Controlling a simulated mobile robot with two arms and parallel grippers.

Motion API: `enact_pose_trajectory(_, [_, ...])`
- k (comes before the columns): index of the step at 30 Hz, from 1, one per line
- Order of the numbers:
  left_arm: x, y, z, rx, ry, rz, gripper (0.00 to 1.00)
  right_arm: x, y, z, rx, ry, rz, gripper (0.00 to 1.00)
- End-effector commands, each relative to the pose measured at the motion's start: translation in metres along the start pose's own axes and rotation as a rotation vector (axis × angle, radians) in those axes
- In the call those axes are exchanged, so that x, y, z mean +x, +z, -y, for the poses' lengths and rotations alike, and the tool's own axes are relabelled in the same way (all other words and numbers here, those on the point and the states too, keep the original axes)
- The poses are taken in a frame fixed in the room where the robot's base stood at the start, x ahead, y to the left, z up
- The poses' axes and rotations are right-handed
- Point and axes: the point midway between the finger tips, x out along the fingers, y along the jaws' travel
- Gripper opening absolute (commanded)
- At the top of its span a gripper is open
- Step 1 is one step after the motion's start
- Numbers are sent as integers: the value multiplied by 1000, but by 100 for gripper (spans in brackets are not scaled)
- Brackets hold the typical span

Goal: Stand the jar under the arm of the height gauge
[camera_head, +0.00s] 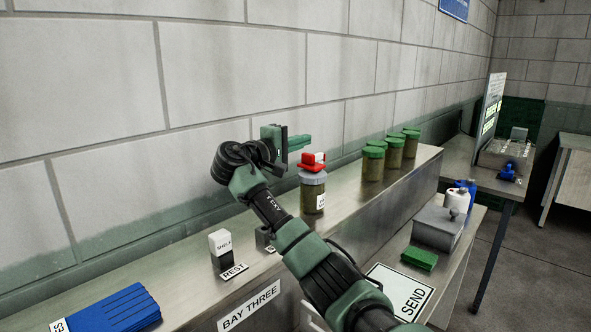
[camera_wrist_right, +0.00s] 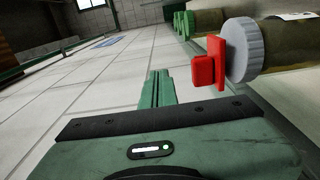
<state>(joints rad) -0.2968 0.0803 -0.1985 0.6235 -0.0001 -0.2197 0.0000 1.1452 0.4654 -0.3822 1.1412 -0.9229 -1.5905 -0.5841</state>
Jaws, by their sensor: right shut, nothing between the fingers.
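A jar (camera_head: 313,196) with a grey lid, brownish contents and a white label stands upright on the metal ledge. A red piece (camera_head: 312,161) sits on top of its lid. In the right wrist view the jar's grey lid (camera_wrist_right: 243,50) and the red piece (camera_wrist_right: 208,68) show sideways at the upper right. My right gripper (camera_head: 300,142) is shut and empty, its fingers above and just left of the red piece, apart from it. Its fingers also show in the right wrist view (camera_wrist_right: 158,88). I cannot pick out a height gauge with certainty. My left gripper is out of view.
Several green-lidded jars (camera_head: 373,162) stand farther along the ledge (camera_head: 339,182). A blue ribbed item (camera_head: 114,308) lies at lower left. A lower bench holds a grey box (camera_head: 437,229) and green block (camera_head: 419,258). The block wall is close behind.

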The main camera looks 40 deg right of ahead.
Motion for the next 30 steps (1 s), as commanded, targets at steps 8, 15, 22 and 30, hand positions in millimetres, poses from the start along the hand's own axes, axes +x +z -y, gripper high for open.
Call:
enact_pose_trajectory(8, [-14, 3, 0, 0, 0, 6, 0, 10, -32, -2, -2, -1, 1, 0])
enact_pose_trajectory(15, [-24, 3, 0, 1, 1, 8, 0, 14, -41, 29, -7, 1, 0, 0])
enact_pose_trajectory(22, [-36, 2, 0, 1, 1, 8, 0, 14, -41, 78, -7, 0, 0, 0])
enact_pose_trajectory(30, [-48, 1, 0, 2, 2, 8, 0, 12, -34, 98, -1, 2, 0, 0])
